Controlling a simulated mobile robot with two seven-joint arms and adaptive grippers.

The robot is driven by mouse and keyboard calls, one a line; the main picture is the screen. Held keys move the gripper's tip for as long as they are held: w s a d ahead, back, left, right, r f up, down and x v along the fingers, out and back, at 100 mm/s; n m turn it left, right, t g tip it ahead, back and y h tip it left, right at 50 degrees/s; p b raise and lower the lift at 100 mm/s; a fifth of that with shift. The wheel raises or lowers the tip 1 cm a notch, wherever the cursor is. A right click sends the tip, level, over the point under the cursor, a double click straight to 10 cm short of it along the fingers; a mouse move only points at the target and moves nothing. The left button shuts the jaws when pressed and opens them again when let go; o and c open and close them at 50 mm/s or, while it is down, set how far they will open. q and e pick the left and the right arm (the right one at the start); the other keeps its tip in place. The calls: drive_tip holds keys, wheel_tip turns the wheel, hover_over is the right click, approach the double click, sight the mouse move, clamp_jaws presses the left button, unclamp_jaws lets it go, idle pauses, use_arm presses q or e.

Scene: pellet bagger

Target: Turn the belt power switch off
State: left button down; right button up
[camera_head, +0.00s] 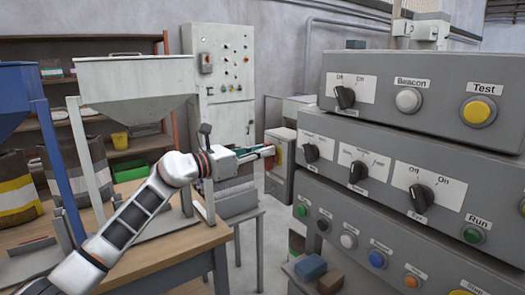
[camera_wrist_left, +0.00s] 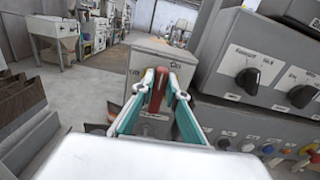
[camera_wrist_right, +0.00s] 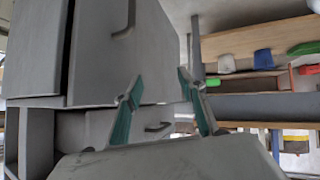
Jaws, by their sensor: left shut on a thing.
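A grey switch box (camera_head: 281,178) stands beyond the work table, left of the stacked control panels. In the left wrist view, the box (camera_wrist_left: 150,53) has a red handle (camera_wrist_left: 157,90) on its face, with small labels to either side that are too blurred to read surely. The handle looks roughly upright, tilted slightly right at the top. My left gripper (camera_head: 270,151) is at the box face, its teal-padded fingers (camera_wrist_left: 160,88) closed around the handle from both sides. My right gripper (camera_wrist_right: 158,88) shows only in its wrist view, open and empty.
Stacked grey control panels (camera_head: 431,103) with knobs and buttons stand close on the right. A hopper (camera_head: 136,80) and a wooden table (camera_head: 150,243) are at the left. Grey cabinets (camera_wrist_right: 115,50) and a shelf with coloured bins (camera_wrist_right: 263,59) face my right wrist.

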use_arm(q)
drive_tip(key=n+p, duration=0.4)
drive_tip(key=n, duration=0.1)
drive_tip(key=w+f+n+p, duration=0.1)
drive_tip(key=n+p, duration=0.3)
drive_tip(key=n, duration=0.2)
drive_tip(key=a+f+n+p, duration=0.1)
drive_tip(key=n+p, duration=0.4)
drive_tip(key=n, duration=0.1)
drive_tip(key=shift+w+f, duration=0.1)
drive_tip(key=shift+w, duration=0.15)
use_arm(e)
wheel_tip(320, 180, up, 10)
drive_tip(key=d, duration=0.1)
drive_tip(key=shift+s+r+m, duration=0.15)
drive_tip(key=shift+m, duration=0.15)
use_arm(q)
drive_tip(key=shift+n, duration=0.4)
use_arm(e)
drive_tip(key=shift+s+d, duration=0.1)
use_arm(q)
drive_tip(key=c, duration=2)
unclamp_jaws()
drive_tip(key=shift+d, duration=0.1)
use_arm(e)
drive_tip(key=shift+d, duration=0.1)
